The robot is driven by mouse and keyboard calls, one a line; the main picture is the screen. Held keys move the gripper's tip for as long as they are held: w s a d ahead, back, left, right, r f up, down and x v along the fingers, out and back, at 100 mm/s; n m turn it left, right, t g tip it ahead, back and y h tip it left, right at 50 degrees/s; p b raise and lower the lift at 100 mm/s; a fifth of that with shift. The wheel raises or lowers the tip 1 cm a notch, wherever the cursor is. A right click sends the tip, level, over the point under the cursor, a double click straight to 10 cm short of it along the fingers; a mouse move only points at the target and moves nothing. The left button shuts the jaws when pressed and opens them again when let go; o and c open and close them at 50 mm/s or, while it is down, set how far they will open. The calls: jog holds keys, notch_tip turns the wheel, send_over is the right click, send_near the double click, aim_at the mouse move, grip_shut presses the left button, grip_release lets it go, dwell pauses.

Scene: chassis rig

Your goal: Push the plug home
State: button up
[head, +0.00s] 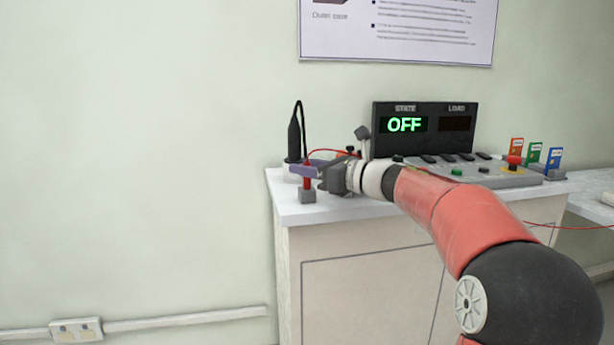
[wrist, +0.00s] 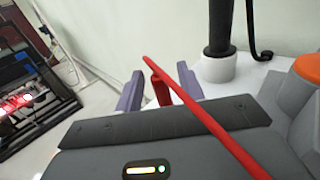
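The red plug (head: 307,182) stands upright at the top of a small grey socket block (head: 307,195) near the left front corner of the bench. How deep it sits cannot be told. My gripper (head: 302,171) is level with the plug's upper part, its purple fingers reaching across it. In the wrist view the red plug (wrist: 160,90) is between the two fingers (wrist: 160,86), with a visible gap on each side, so the gripper looks open around it. The red cable (wrist: 205,117) crosses in front of my gripper. The socket block is hidden in the wrist view.
A black upright tool (head: 294,138) stands in a white round base just behind the plug. A display box (head: 424,128) reads OFF, behind a grey control panel (head: 480,175). Coloured cards (head: 534,153) stand at right. The bench's left edge (head: 275,200) is close.

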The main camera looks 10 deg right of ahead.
jog(key=shift+w+a, duration=0.1)
jog(key=shift+w, duration=0.05)
grip_shut()
jog(key=shift+r, duration=0.15)
